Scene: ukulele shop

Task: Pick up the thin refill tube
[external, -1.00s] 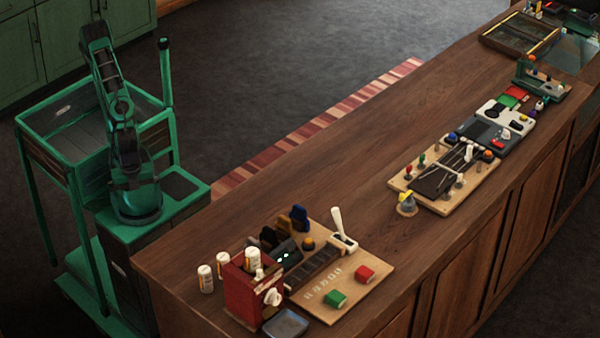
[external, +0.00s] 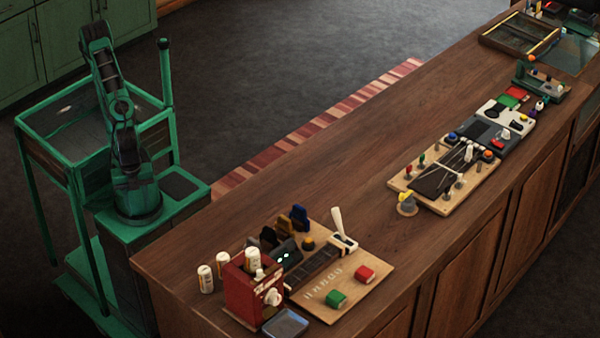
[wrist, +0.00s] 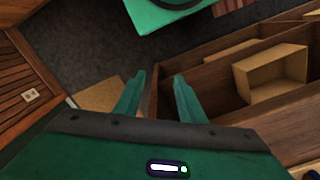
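In the external view my arm is folded upright left of the counter, away from the tubes. No tube is recognisable in the wrist view.
A wooden board (external: 375,283) with a red block (external: 365,274) and a green block (external: 336,299) lies right of the red box. A grey tray (external: 286,323) sits in front. The counter's middle is clear. In the wrist view, open wooden shelving (wrist: 230,83) is at right.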

